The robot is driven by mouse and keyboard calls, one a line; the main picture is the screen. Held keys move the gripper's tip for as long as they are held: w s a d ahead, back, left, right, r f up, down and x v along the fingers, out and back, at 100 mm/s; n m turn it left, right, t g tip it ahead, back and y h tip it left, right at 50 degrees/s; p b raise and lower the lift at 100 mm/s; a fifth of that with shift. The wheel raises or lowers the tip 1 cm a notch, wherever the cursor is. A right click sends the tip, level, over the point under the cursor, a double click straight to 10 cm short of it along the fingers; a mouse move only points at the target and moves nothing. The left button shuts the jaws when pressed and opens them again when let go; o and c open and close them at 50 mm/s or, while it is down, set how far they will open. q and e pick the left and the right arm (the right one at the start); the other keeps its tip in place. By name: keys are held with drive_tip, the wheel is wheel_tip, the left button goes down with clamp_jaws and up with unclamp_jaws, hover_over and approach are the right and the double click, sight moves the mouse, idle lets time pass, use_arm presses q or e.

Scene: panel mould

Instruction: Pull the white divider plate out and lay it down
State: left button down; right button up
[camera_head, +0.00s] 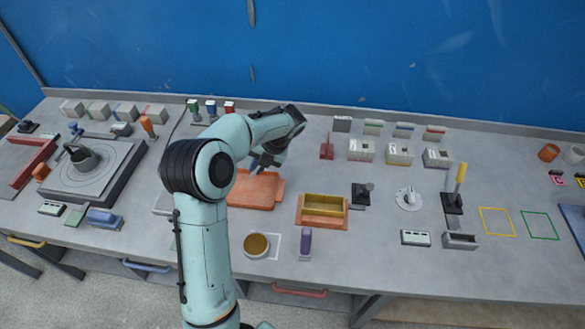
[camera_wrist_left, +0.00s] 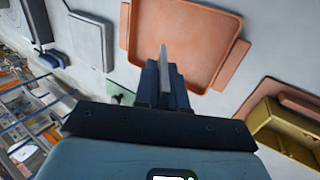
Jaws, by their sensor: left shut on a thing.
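My left gripper (camera_head: 268,161) is over the far part of the orange tray (camera_head: 256,200). In the left wrist view, the left gripper (camera_wrist_left: 163,80) is shut on a thin pale plate, the white divider plate (camera_wrist_left: 164,60), seen edge-on and pointing over the tray (camera_wrist_left: 184,10). I cannot tell whether the plate touches the tray. The plate cannot be made out in the head view. The brass-coloured mould box (camera_head: 325,204) stands on an orange base to the right of the tray. My right gripper is not in view.
A round cup (camera_head: 256,244) and a purple block (camera_head: 305,243) stand near the front edge. A black-based knob (camera_head: 362,195) is right of the mould. Several grey blocks stand along the back. Bare table shows between the mould and the back blocks.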

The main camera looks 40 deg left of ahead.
use_arm(q)
drive_tip(key=shift+g+y, duration=0.3)
drive_tip(key=shift+y, duration=0.1)
drive_tip(key=b+x, duration=0.1)
drive_tip(key=x, duration=0.1)
drive_tip(key=b+x, duration=0.1)
drive_tip(key=x, duration=0.2)
drive_tip(key=b+x, duration=0.2)
drive_tip(key=x, duration=0.1)
drive_tip(key=shift+d+f, duration=0.2)
drive_tip(key=shift+d, duration=0.15)
drive_tip(key=shift+w+f+b, duration=0.15)
drive_tip(key=shift+f+b, duration=0.55)
drive_tip(key=shift+f, duration=0.1)
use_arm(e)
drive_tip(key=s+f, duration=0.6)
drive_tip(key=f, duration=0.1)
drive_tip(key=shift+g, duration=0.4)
use_arm(q)
drive_tip(key=c, duration=1.1)
unclamp_jaws()
drive_tip(key=p+v, duration=0.2)
drive_tip(key=v, duration=1.1)
drive_tip(key=shift+w+d+r+p, duration=0.1)
drive_tip(key=shift+w+r+p, duration=0.05)
drive_tip(key=shift+r+p, duration=0.15)
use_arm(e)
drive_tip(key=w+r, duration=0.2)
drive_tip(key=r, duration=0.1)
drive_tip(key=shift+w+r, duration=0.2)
